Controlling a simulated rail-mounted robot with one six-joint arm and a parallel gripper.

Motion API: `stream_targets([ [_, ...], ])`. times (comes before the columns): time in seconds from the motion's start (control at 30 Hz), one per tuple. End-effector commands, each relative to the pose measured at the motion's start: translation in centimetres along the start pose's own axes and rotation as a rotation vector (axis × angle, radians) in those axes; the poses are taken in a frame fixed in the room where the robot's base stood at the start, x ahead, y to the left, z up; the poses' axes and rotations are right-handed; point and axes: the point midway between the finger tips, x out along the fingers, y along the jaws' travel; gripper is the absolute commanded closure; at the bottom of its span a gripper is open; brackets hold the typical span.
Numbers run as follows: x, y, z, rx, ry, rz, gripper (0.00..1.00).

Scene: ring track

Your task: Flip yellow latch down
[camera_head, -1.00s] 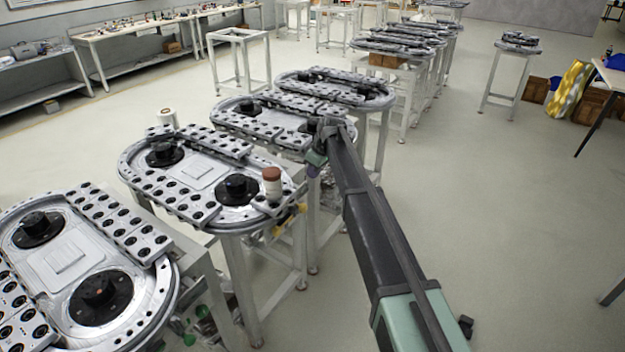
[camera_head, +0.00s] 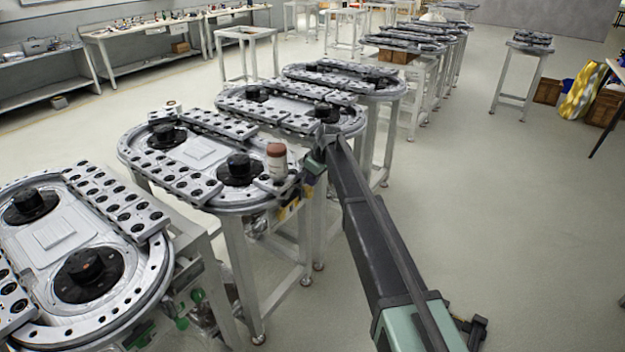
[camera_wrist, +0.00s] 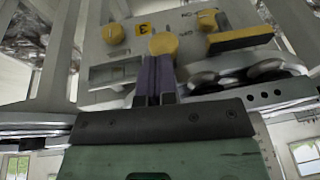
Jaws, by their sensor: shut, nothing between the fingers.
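In the wrist view my gripper (camera_wrist: 157,76) is shut and empty, with its purple fingers pointing at a grey panel (camera_wrist: 140,60). A round yellow knob (camera_wrist: 163,44) shows right at the fingertips; I cannot tell whether they touch. Another yellow knob (camera_wrist: 115,33) is to the left. A yellow and black bar-shaped part (camera_wrist: 240,39) is to the right, below a small yellow piece (camera_wrist: 208,18). I cannot tell which is the latch or its position. In the head view my arm's end (camera_head: 313,163) is beside the ring table's edge, by small yellow parts (camera_head: 286,211); the fingers are hidden.
A brown-capped white jar (camera_head: 277,162) stands on the near edge of the ring-track table (camera_head: 200,155), left of my arm. Another ring-track table (camera_head: 85,250) is nearer on the left. Open floor (camera_head: 500,220) lies to the right.

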Motion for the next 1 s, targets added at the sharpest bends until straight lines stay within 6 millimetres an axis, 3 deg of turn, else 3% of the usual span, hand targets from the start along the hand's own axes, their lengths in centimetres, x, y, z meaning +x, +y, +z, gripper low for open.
stream_targets([
  [0.23, 5.4, 0.5, 1.6, 0.0, 0.0, 0.0, 1.0],
  [0.37, 7.0, 0.7, 2.1, 0.0, 0.0, 0.0, 1.0],
  [0.8, 6.5, 0.6, 2.0, 0.0, -0.002, 0.0, 1.0],
  [1.0, 3.9, 0.8, 1.3, 0.0, 0.0, 0.0, 1.0],
])
